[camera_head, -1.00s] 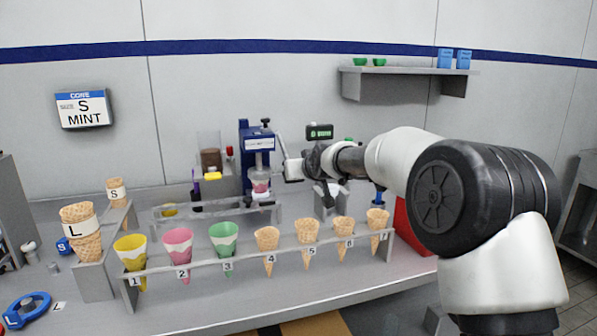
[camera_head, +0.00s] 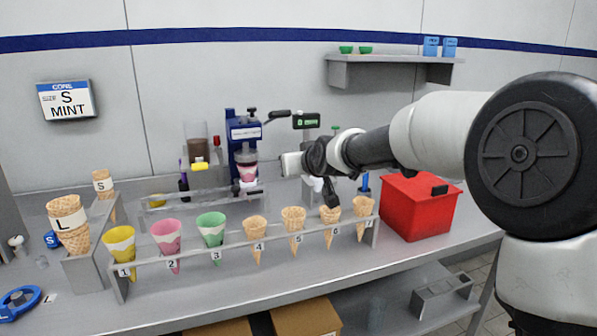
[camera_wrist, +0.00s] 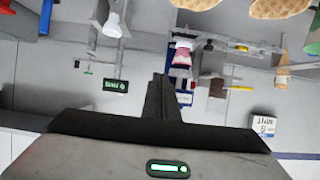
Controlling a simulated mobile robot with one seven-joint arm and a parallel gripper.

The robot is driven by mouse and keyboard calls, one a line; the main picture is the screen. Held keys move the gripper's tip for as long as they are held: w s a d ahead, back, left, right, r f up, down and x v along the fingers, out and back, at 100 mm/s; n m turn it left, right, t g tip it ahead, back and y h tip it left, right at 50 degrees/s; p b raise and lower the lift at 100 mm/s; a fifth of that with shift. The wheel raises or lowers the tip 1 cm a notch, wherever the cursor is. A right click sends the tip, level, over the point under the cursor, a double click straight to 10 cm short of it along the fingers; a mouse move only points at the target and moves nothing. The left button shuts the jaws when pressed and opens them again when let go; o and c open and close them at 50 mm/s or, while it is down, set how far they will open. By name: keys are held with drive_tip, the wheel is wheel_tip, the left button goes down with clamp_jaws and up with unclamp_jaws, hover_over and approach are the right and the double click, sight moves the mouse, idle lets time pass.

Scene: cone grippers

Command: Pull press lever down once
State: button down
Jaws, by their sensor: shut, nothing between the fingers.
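The fingers also show in the wrist view (camera_wrist: 159,80), closed together and empty. That view is upside down, with the press (camera_wrist: 187,84) just right of the fingers.
A rack (camera_head: 130,270) of numbered cones runs along the front. A red box (camera_head: 419,210) stands at the right of the counter. A small green-lit display (camera_head: 306,121) is right of the lever. A clear rail (camera_head: 205,203) lies before the press.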

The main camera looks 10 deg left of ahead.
drive_tip(key=shift+s+d+f, duration=0.15)
drive_tip(key=shift+s+d, duration=0.15)
drive_tip(key=shift+s, duration=0.25)
drive_tip(key=shift+s+d+f, duration=0.1)
drive_tip(key=shift+s+d, duration=0.2)
drive_tip(key=shift+s, duration=0.25)
